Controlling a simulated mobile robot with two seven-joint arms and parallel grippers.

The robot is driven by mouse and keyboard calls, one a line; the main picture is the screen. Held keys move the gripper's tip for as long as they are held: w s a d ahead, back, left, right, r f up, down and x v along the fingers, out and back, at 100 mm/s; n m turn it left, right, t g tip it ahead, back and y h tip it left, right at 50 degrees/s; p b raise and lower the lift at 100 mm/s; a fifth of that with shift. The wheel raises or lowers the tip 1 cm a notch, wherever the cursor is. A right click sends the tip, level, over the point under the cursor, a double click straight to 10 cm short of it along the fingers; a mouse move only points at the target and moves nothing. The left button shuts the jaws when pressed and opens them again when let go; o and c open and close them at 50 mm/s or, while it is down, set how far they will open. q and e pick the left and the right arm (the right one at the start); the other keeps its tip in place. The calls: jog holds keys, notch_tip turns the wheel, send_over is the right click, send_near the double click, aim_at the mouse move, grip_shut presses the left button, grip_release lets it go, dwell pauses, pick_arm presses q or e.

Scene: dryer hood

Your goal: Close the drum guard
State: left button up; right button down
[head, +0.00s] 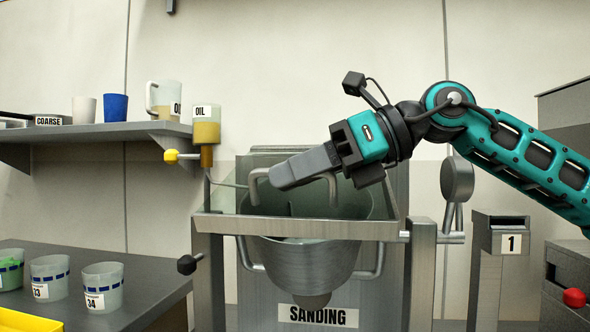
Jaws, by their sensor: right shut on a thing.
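The drum guard (228,197) looks like a clear greenish panel with a grey bar handle (252,187), above and behind the front rail of the sanding machine. The metal drum (302,258) hangs below it, behind a "SANDING" label. My right gripper (275,181) reaches in from the right, its long grey fingers shut at the guard's handle and hiding the handle's middle. The guard's exact tilt is hard to tell. My left gripper is not in view.
A grey front rail (300,228) crosses the drum. A lever with a round disc (457,180) stands right of it, beside a post marked "1" (500,245). An oil container (206,130) hangs at left. Several cups stand on the left bench (150,282); a red knob (574,298) is lower right.

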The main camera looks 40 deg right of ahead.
jog(key=shift+w+f+b, duration=0.1)
jog(key=shift+f+b, duration=0.3)
jog(key=shift+f, duration=0.4)
jog(key=c, duration=1.2)
grip_release()
jog(key=shift+d, duration=0.15)
jog(key=shift+o, duration=0.2)
jog(key=shift+r, duration=0.1)
jog(key=b+v, duration=0.2)
jog(key=v, duration=1.1)
